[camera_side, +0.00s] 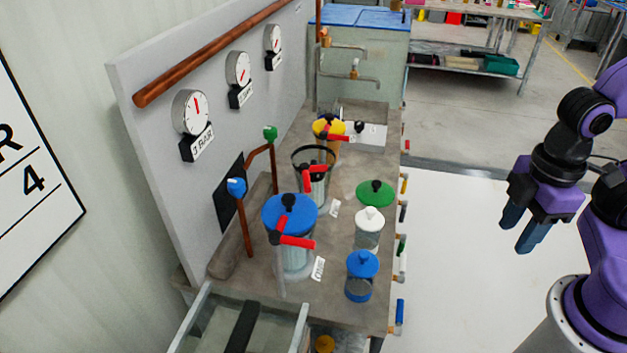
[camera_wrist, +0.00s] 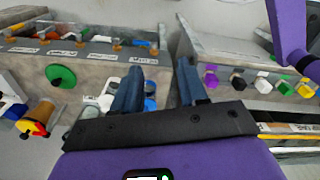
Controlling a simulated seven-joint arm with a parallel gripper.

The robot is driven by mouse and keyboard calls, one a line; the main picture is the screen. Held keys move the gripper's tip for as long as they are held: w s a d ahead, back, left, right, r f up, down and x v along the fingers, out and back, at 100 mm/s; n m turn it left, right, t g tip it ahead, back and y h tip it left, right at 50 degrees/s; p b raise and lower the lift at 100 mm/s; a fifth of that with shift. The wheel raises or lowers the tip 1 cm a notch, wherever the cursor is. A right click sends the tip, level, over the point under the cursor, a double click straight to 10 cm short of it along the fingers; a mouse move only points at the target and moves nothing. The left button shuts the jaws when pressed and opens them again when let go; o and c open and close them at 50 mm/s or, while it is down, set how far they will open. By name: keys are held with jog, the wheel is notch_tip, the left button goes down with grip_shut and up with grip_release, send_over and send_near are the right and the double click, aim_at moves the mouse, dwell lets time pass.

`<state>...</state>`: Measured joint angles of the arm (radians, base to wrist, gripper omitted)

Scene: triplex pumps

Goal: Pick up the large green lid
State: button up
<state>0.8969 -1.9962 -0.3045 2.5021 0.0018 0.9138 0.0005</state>
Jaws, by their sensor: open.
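The large green lid (camera_side: 375,193), a flat disc with a dark knob, lies on the grey bench top behind the white-lidded jar. It also shows in the wrist view (camera_wrist: 61,77), at the left. My gripper (camera_side: 520,228) is open and empty, well to the right of the bench in the side view, with its blue fingers pointing down. In the wrist view my gripper (camera_wrist: 158,68) has its fingers apart with nothing between them, and the lid is off to their left.
A white-lidded jar (camera_side: 369,228) and a blue-lidded jar (camera_side: 361,275) stand in front of the lid. A large blue-lidded cylinder (camera_side: 291,213), an open black-rimmed cylinder (camera_side: 314,181) and a yellow lid (camera_side: 329,125) are to its left. Coloured handles line the bench's right edge.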

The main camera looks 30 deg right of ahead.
jog(key=o, duration=0.3)
jog(key=w+a+n, duration=0.1)
jog(key=w+a, duration=0.3)
jog(key=w, duration=0.6)
jog(key=n, duration=0.4)
send_over(377, 182)
notch_tip(377, 182, down, 6)
notch_tip(377, 182, down, 17)
jog(key=shift+r, duration=0.1)
